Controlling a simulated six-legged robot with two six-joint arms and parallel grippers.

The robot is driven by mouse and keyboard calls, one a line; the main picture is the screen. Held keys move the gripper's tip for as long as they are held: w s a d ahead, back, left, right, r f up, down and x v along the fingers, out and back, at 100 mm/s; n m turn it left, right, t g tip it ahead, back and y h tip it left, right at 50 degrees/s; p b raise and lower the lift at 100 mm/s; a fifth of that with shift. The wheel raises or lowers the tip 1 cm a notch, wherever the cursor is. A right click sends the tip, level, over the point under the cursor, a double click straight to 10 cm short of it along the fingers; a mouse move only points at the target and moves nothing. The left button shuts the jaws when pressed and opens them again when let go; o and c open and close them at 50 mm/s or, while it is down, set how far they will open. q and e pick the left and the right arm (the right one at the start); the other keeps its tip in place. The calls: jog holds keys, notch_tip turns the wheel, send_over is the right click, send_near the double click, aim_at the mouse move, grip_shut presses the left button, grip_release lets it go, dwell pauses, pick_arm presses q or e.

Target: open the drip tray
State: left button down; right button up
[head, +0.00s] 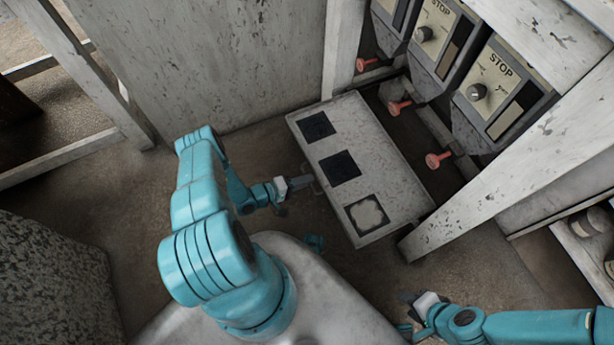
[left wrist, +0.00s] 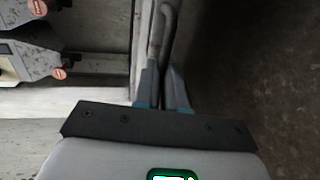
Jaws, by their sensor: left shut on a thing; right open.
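The drip tray (head: 368,160) is a pale, speckled flat tray that stands out from under the dispensers in the head view. Its top has two dark squares and one square with a pale patch. A metal handle (head: 316,182) is on its near left edge. My left gripper (head: 300,183) is shut on this handle. In the left wrist view, the fingers (left wrist: 163,88) close around the upright handle bar (left wrist: 158,38). My right gripper (head: 408,298) is open and apart from the tray, at the lower right of the head view.
Several dispensers (head: 497,88) marked STOP, with red knobs (head: 438,160) below, stand behind the tray. A white slanted beam (head: 500,190) runs close to the tray's right end. A pale panel (head: 210,60) stands behind on the left.

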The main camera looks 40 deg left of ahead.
pick_arm(q)
jog(key=c, duration=1.2)
grip_release()
jog(key=shift+c, duration=0.2)
jog(key=p+v, duration=0.2)
jog(key=v, duration=1.4)
jog(key=shift+s, duration=0.15)
